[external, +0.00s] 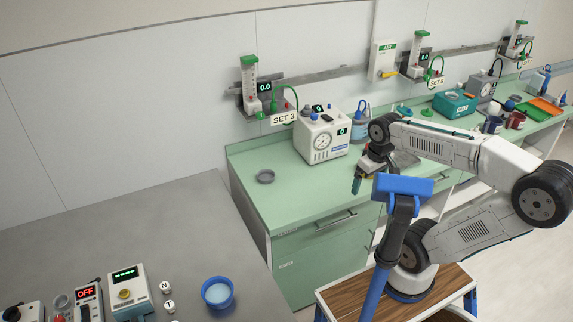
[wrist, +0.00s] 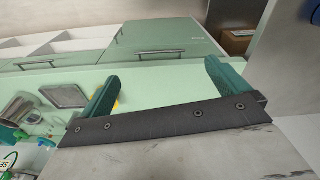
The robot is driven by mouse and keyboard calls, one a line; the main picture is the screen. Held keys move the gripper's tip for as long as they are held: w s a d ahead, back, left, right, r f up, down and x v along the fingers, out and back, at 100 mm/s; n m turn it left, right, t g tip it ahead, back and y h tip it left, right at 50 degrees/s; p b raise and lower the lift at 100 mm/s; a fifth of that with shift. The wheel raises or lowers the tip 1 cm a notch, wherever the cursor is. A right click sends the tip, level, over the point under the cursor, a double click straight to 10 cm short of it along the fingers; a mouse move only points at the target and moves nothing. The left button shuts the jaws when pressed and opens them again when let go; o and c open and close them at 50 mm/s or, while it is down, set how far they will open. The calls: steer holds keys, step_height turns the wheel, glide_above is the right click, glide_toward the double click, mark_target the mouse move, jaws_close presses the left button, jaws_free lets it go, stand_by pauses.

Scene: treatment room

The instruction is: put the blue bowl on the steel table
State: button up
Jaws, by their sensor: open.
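The blue bowl (external: 218,293) stands upright on the grey steel table (external: 150,222), near that table's right edge, in the external view. Its inside looks pale. My gripper (external: 357,184) is well to the right of the bowl and higher, over the green counter, pointing down. In the wrist view my gripper (wrist: 160,78) shows two teal fingers spread wide with nothing between them. The bowl and the steel table cannot be made out in the wrist view.
Instruments, including a beige one (external: 128,291), crowd the steel table's front left. The steel table's rear is bare. A gap separates table and counter.

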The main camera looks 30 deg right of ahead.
steer(key=s+d, duration=0.1)
steer(key=s+d+f+m, duration=0.1)
steer(key=s, duration=0.1)
steer(key=s+d+m, duration=0.1)
steer(key=shift+s+d+f, duration=0.15)
steer(key=shift+s+d, duration=0.15)
